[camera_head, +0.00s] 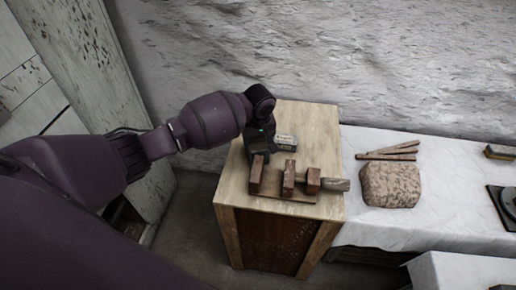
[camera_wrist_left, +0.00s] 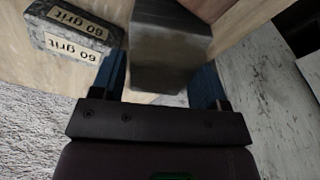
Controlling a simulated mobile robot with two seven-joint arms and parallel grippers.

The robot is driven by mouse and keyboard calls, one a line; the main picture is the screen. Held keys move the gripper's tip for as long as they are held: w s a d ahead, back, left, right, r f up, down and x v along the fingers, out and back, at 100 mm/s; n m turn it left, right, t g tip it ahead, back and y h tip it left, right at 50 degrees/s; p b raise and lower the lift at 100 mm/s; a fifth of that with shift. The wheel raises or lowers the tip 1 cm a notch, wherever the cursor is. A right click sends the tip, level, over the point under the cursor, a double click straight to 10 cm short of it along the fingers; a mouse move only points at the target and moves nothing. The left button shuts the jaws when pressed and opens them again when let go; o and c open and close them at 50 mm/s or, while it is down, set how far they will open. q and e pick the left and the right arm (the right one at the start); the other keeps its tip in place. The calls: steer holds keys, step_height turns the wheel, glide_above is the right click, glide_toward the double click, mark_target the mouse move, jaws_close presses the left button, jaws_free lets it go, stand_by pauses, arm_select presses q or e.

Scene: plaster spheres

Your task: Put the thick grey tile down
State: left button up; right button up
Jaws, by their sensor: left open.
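A grey block, seemingly the thick grey tile (camera_wrist_left: 170,42), shows in the left wrist view between the two blue fingers of my left gripper (camera_wrist_left: 160,82). The fingers are open, with a visible gap beside the tile on either side. In the head view my left gripper (camera_head: 262,143) is low over the back left of the wooden cabinet top (camera_head: 318,125). There the tile is mostly hidden or too small to make out. The tile seems to rest on the wooden top. My right gripper is not in view.
A "60 grit" block (camera_head: 286,142) lies just right of the left gripper. A speckled stone (camera_head: 390,185) and wooden sticks (camera_head: 390,152) lie on the white-covered table. A rough wall stands behind.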

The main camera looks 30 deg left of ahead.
mark_target(257, 141)
arm_select(q)
steer(key=shift+a+f+b, duration=0.1)
steer(key=shift+f+b, duration=0.35)
steer(key=shift+f, duration=1.35)
steer(key=shift+f, duration=0.2)
jaws_close()
